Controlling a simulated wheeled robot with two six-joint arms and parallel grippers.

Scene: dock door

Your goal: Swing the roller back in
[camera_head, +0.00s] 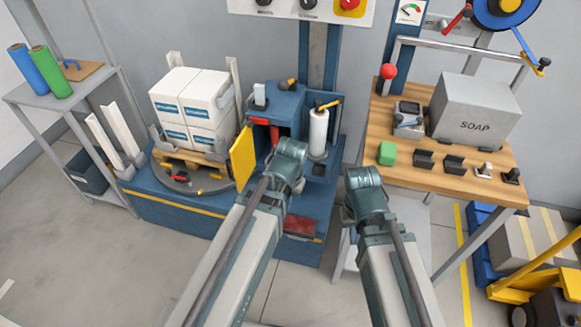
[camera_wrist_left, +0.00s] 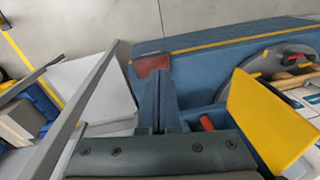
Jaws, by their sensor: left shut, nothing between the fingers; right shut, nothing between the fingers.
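A white film roll (camera_head: 318,133) stands upright on the blue wrapping machine (camera_head: 190,214), under a yellow-and-black piece. Left of it, a yellow panel (camera_head: 243,158) stands out at an angle from the blue carriage housing; it also shows in the left wrist view (camera_wrist_left: 268,115). I cannot tell which part is the swinging roller. My left gripper (camera_head: 291,152) is shut and empty, in front of the housing, right of the yellow panel and apart from it. My right gripper (camera_head: 362,178) is shut and empty, in front of the bench. The fingertips are mostly hidden in the head view.
White boxes (camera_head: 193,103) stand on a pallet on the round turntable (camera_head: 180,183), left of the yellow panel. A wooden bench (camera_head: 405,161) with a soap carton (camera_head: 475,110) is at right. A red pedal (camera_head: 299,228) is low on the machine front.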

